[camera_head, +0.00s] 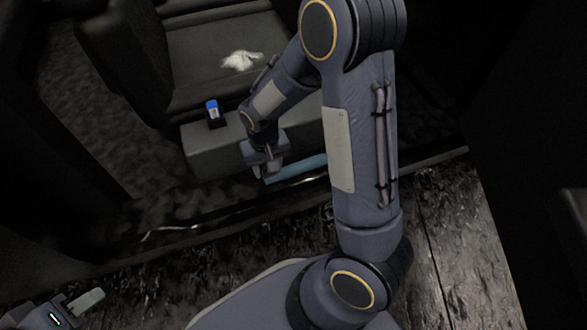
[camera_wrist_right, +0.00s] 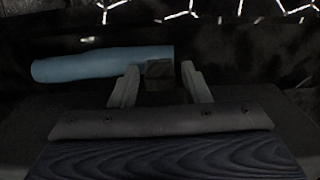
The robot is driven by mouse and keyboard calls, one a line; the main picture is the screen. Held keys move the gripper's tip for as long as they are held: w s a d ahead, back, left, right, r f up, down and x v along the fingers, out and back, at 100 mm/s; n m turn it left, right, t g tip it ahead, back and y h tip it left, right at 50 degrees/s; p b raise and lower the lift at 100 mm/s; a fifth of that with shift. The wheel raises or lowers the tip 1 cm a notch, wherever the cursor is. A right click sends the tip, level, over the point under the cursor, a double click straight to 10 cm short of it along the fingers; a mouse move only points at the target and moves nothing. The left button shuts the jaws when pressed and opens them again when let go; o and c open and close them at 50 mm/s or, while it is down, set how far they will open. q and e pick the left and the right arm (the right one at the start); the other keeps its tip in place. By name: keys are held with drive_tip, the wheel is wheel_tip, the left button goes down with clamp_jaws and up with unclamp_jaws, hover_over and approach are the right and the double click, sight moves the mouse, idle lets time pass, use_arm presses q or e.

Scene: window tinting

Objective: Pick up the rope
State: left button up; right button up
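A thin pale strand (camera_head: 150,236), which may be the rope, lies along the door sill in the head view; I cannot be sure what it is. My right gripper (camera_head: 266,167) points down over the seat's front edge. A blue roll (camera_head: 298,168) lies beside it, and also shows in the right wrist view (camera_wrist_right: 92,64). In that view the right gripper's fingers (camera_wrist_right: 160,82) stand apart, with a small dark block (camera_wrist_right: 159,74) between them and the roll's end just beyond. My left gripper (camera_head: 82,306) is at the bottom left corner, partly cut off, with one pale finger showing.
The dark floor (camera_head: 455,240) at lower right is clear.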

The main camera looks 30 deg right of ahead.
clamp_jaws()
drive_tip(key=shift+r, duration=0.1)
